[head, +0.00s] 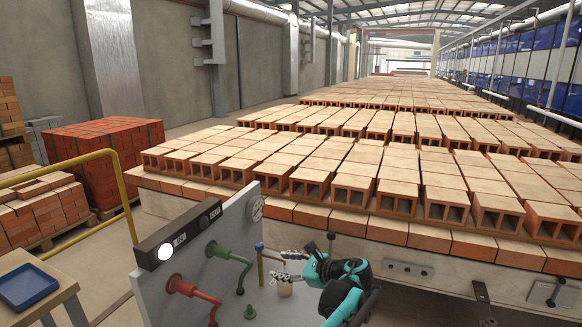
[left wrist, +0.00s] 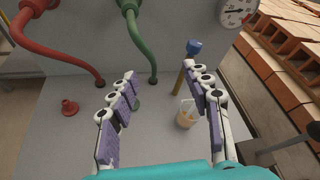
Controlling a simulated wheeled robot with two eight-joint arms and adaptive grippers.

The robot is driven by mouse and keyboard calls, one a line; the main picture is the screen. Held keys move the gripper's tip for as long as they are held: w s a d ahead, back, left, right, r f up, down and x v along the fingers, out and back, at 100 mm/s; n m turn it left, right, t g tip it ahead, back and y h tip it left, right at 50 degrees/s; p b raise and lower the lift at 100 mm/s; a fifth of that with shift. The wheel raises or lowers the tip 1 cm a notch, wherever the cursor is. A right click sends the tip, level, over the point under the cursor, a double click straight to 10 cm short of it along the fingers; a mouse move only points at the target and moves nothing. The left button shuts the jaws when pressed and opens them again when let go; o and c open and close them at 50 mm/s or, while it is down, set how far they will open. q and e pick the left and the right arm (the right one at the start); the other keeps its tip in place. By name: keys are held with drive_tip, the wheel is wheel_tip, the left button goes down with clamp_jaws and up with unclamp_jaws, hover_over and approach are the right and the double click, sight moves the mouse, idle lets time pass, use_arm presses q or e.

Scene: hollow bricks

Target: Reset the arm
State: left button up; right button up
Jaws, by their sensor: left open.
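My left gripper (head: 276,266) is open and empty in the head view, its fingers pointing left over the grey panel stand. It also shows in the left wrist view (left wrist: 160,73), with its two padded fingers spread wide. A small tan cup (left wrist: 187,116) with a thin pale handle or straw stands on the grey surface beyond the right finger. The cup also shows in the head view (head: 285,290), just below the gripper and partly hidden. My right gripper is not in view.
The grey panel (head: 222,262) carries red (head: 178,285) and green (head: 214,250) pipes and a gauge (head: 256,208). Rows of hollow bricks (head: 356,183) fill the platform behind. A blue tray (head: 27,287) lies at left.

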use_arm(q)
drive_tip(key=s+a+r+n+g+h, duration=0.25)
drive_tip(key=s+a+n+h, duration=0.35)
drive_tip(key=s+a+n, duration=0.75)
drive_tip(key=s+a+f+n+h, duration=0.1)
drive_tip(key=s+f+n+h, duration=0.1)
drive_tip(key=s, duration=0.9)
drive_tip(key=s+a+f+n+t+h, duration=0.1)
drive_tip(key=s+f+n+h, duration=0.2)
drive_tip(key=s, duration=0.9)
wheel_tip(320, 180, down, 4)
drive_tip(key=shift+s+a+r+n, duration=0.1)
drive_tip(key=shift+s+a+n, duration=0.05)
drive_tip(key=shift+n, duration=1.1)
